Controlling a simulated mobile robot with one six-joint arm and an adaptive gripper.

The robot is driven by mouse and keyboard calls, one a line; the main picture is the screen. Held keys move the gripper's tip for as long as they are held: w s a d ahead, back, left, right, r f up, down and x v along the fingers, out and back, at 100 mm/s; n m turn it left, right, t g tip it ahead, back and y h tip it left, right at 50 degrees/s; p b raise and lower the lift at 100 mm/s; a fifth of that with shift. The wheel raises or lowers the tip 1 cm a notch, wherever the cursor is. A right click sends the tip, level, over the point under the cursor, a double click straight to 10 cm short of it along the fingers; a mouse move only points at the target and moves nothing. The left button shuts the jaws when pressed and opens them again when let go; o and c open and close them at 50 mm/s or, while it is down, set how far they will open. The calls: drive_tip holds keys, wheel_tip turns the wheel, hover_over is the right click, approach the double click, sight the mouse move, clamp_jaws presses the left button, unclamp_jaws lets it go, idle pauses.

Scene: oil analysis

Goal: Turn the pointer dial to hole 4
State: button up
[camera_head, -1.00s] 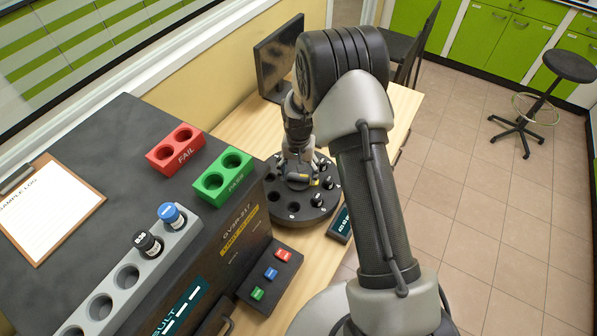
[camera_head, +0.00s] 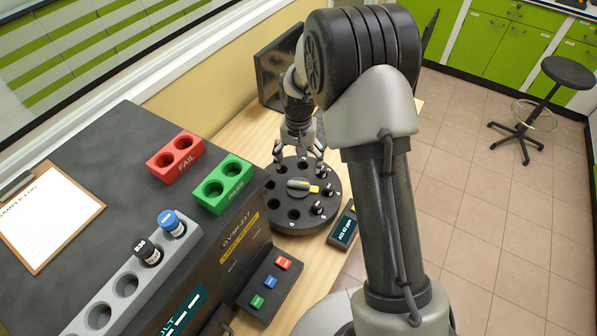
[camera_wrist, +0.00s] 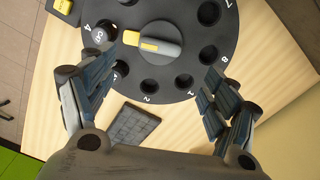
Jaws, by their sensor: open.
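The round dark dial plate (camera_head: 283,229) sits on the wooden bench, with holes around its rim. Its grey pointer knob with a yellow tip (camera_head: 304,188) is at the centre. In the wrist view the pointer knob (camera_wrist: 154,42) has its yellow end facing left, towards a hole holding a black-capped vial (camera_wrist: 103,34) beside the number 4. Numbers 1, 2, 7 and 8 also show on the plate (camera_wrist: 171,72). My gripper (camera_head: 298,153) is open and empty above the dial's far side, apart from the knob. Its spread fingers (camera_wrist: 153,75) show in the wrist view.
A dark analyser (camera_head: 225,240) stands left of the dial, with a red FAIL rack (camera_head: 172,166), a green PASS rack (camera_head: 237,188) and a grey vial rack (camera_head: 107,291) on top. A button box (camera_head: 268,278) and small display (camera_head: 344,228) lie nearby. A monitor (camera_head: 275,62) stands behind.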

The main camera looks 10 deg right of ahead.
drive_tip(key=shift+r, duration=1.45)
drive_tip(key=s+r+n+t, duration=0.1)
drive_tip(key=s+r, duration=0.5)
drive_tip(key=r, duration=0.3)
drive_tip(key=s+r+n+t, duration=0.1)
drive_tip(key=s+r, duration=0.5)
drive_tip(key=r, duration=0.3)
drive_tip(key=s+r+n+t, duration=0.1)
drive_tip(key=s, duration=0.8)
drive_tip(key=s+r+n+t, duration=0.1)
drive_tip(key=s+r, duration=0.1)
drive_tip(key=s, duration=0.7)
drive_tip(key=shift+s+r+n+t, duration=0.15)
drive_tip(key=shift+r+n+t, duration=0.15)
drive_tip(key=shift+d, duration=0.15)
